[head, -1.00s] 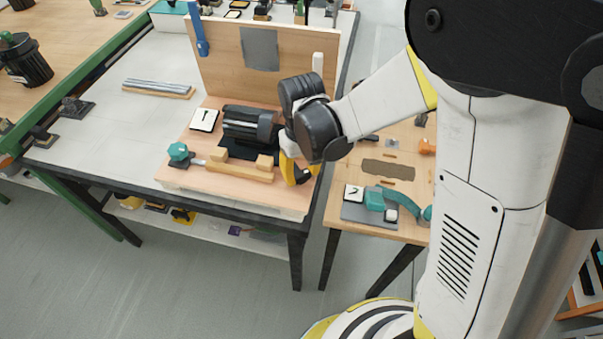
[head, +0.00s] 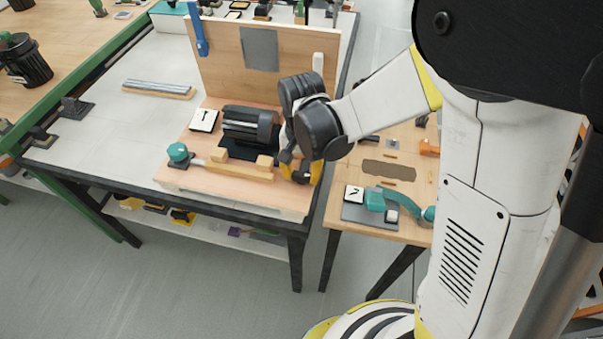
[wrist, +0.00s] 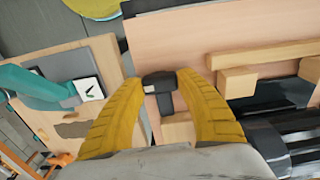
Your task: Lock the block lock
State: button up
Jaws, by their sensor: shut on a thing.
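The block lock appears to be the dark T-shaped handle (wrist: 160,82) on the right side of the wooden board (head: 230,190). In the wrist view it sits between the two yellow fingers of my gripper (wrist: 158,80), with its stem reaching down toward a small wooden block (wrist: 177,128). My gripper is shut on this handle. In the head view my gripper (head: 303,172) is at the board's right edge, and my wrist hides part of the handle. A black cylindrical unit (head: 245,124) lies on the board behind a wooden bar (head: 240,171).
A teal knob (head: 178,152) stands at the board's left end. An upright wooden panel (head: 225,75) rises behind. A lower table at the right holds a grey plate with a teal lever (head: 400,199). The white tabletop left of the board is mostly clear.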

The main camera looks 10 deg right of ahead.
aim_at(302, 174)
dwell(0.4)
jog(key=o, duration=1.2)
notch_tip(302, 174, up, 12)
jog(key=shift+d, duration=0.1)
jog(key=s+d+r+n+t, duration=0.1)
jog(key=s+d+t, duration=0.1)
jog(key=s+d, duration=0.1)
jog(key=s+d+r+n+t, duration=0.1)
jog(key=s+d+r+t, duration=0.1)
jog(key=s+d, duration=0.2)
jog(key=s+d+r+n+t, duration=0.1)
jog(key=s+d+r+t, duration=0.1)
jog(key=d, duration=0.4)
jog(key=shift+s+d+r+n+t, duration=0.15)
jog(key=shift+s+n+t, duration=0.35)
jog(key=shift+s, duration=0.45)
